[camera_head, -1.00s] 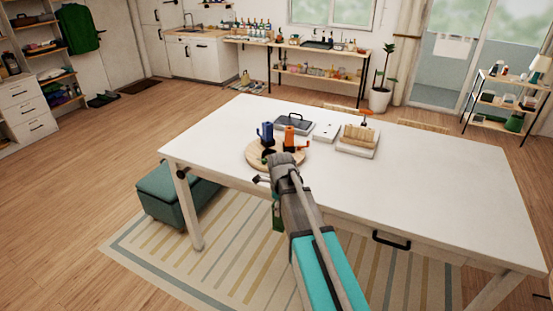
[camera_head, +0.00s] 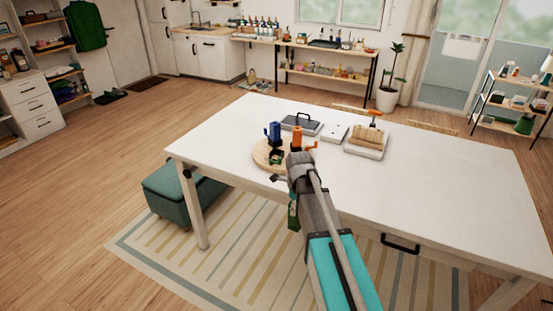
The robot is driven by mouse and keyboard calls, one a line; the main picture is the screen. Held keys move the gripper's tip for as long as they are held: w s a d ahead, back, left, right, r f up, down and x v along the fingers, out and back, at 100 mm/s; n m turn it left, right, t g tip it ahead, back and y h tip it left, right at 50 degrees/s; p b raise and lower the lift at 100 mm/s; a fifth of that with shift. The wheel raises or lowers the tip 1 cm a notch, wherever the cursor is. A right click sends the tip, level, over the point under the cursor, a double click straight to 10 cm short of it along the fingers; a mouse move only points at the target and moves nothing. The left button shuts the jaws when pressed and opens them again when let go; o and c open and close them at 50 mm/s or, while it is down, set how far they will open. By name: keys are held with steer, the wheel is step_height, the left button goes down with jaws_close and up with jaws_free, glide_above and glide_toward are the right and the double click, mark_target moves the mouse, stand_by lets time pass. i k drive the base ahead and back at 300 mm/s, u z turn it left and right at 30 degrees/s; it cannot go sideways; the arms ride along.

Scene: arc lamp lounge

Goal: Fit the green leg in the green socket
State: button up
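A round wooden disc (camera_head: 261,160) lies on the white table (camera_head: 430,190). A blue upright piece (camera_head: 274,133) and an orange one (camera_head: 297,138) stand on it. A small dark green piece, apparently the green socket (camera_head: 276,157), sits at the disc's front, just left of my wrist. My gripper (camera_head: 299,158) is over the disc's right front side, seen from behind; its fingers are hidden, so its opening and any grip do not show. A green block (camera_head: 293,211) shows beside my forearm below the table edge; I cannot tell whether it is the green leg.
Behind the disc are a grey tray with a handle (camera_head: 301,125), a white flat box (camera_head: 335,133) and a wooden block on a pale base (camera_head: 367,141) with an orange-handled tool (camera_head: 375,115). The table's right half is clear. A green ottoman (camera_head: 170,191) stands at the left.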

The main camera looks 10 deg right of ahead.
mark_target(268, 150)
steer(key=z, duration=0.05)
steer(key=i, duration=1)
steer(key=u, duration=0.05)
